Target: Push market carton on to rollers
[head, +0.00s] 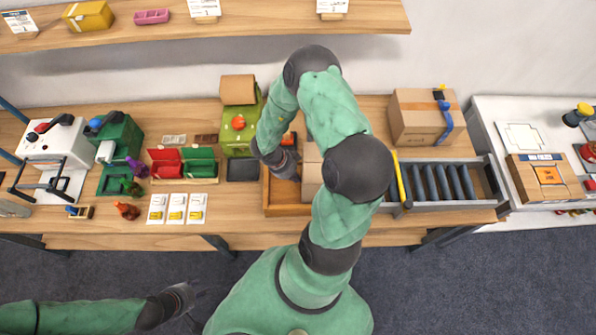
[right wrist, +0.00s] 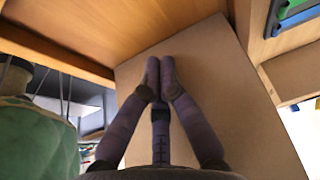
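The market carton (head: 311,172), a plain brown box, stands in a wooden tray (head: 288,211) at the middle of the table, largely hidden by my right arm. The rollers (head: 437,182) lie to its right in a grey frame, with a yellow bar at their left end. My right gripper (head: 287,165) is at the carton's left side. In the right wrist view its fingers (right wrist: 160,66) are together with nothing between them, tips at the carton's face (right wrist: 235,110), apparently touching it. My left gripper (head: 190,300) hangs over the floor at lower left; its fingers are too dark to read.
Another carton (head: 423,118) with a blue-handled tool stands behind the rollers. A green box (head: 238,130) stands behind the tray's left end. Red and green bins (head: 184,163) and several white cards are further left. A side table (head: 520,135) is at far right.

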